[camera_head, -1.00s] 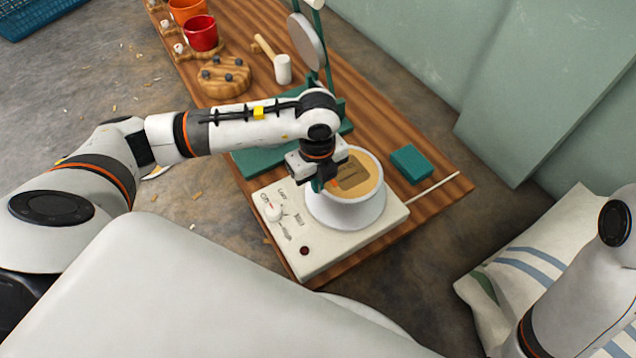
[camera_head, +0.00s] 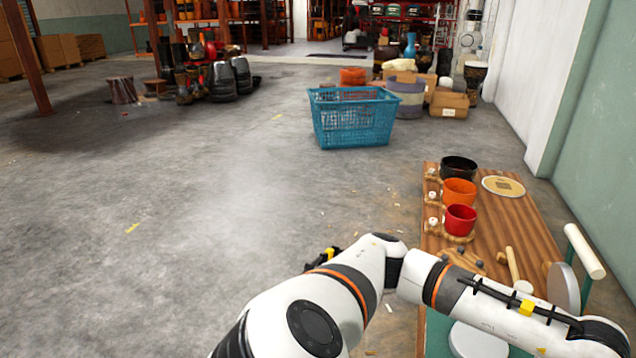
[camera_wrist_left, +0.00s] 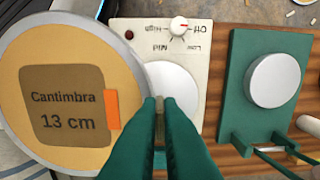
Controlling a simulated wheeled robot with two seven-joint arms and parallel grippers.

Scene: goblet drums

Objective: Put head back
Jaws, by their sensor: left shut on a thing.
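The drum head fills the left of the left wrist view. It is a round tan disc (camera_wrist_left: 62,65) with a grey rim and a brown label reading "Cantimbra 13 cm". My left gripper (camera_wrist_left: 160,105) is shut at its rim, and the fingers hide the exact contact. The silver plate of the cream hotplate (camera_wrist_left: 228,75) shows bare beside the head, behind the fingers. In the head view my left arm reaches to the bottom right, with its gripper out of frame. A similar flat tan disc (camera_head: 503,186) with a brown square lies at the table's far end. My right gripper is not seen.
Black (camera_head: 459,168), orange (camera_head: 460,191) and red (camera_head: 461,219) cups line the left edge of the wooden table (camera_head: 500,225). A mallet (camera_head: 514,268) and a green stand with a silver disc (camera_wrist_left: 273,80) are nearer. A blue basket (camera_head: 353,120) stands on open floor.

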